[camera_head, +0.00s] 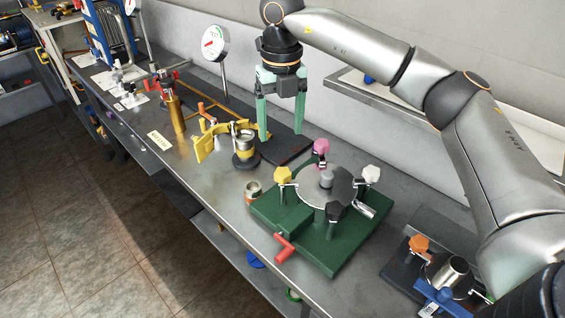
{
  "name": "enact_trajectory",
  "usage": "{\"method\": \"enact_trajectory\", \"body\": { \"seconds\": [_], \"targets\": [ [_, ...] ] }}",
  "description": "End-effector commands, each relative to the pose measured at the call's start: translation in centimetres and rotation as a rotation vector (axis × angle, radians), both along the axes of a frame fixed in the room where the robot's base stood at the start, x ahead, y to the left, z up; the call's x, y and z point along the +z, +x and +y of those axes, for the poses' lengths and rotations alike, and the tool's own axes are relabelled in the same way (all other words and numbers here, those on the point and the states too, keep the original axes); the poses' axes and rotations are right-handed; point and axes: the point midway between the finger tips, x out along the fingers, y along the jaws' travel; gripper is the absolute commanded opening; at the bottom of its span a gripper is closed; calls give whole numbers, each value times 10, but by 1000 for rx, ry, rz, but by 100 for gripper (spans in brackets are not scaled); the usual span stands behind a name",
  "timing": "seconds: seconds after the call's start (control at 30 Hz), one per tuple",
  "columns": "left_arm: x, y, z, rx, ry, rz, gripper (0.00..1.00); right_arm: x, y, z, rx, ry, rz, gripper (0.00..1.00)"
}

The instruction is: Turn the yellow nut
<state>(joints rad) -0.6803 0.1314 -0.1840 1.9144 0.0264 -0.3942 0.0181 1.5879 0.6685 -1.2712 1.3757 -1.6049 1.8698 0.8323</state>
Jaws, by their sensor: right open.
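The yellow nut (283,175) stands on the left side of a round grey plate (313,193) on a green base (343,252). A pink nut (322,146), a white nut (371,174) and a black nut (335,210) stand around the same plate. My right gripper (281,135) points down with its two green fingers spread apart. It is empty and is behind the yellow nut, above or near a dark mat; its exact height is unclear. My left gripper is not in view.
A red handle (284,247) sticks out at the front of the green base. A yellow bracket (208,142), a brass cylinder (177,115) and a round gauge (214,42) stand to the left. An orange-knobbed fixture (419,243) stands at right. A wall shelf (397,108) runs behind.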

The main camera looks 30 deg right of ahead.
Motion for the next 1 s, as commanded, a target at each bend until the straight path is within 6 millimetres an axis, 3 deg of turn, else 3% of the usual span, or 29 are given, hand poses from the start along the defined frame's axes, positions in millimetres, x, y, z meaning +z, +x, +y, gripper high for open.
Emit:
{"method": "enact_trajectory", "body": {
  "seconds": [0.17, 0.5, 0.7, 1.0],
  "targets": [
    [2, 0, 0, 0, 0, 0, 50, -10, 0, -6, -14, -21, 1, 76],
    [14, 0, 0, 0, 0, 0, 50, -77, -1, -5, -10, -18, 2, 76],
    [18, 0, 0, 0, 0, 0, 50, -108, 0, -5, -10, -16, 0, 76],
    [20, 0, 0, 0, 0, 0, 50, -122, 0, -5, -10, -16, -2, 76]
  ]
}}
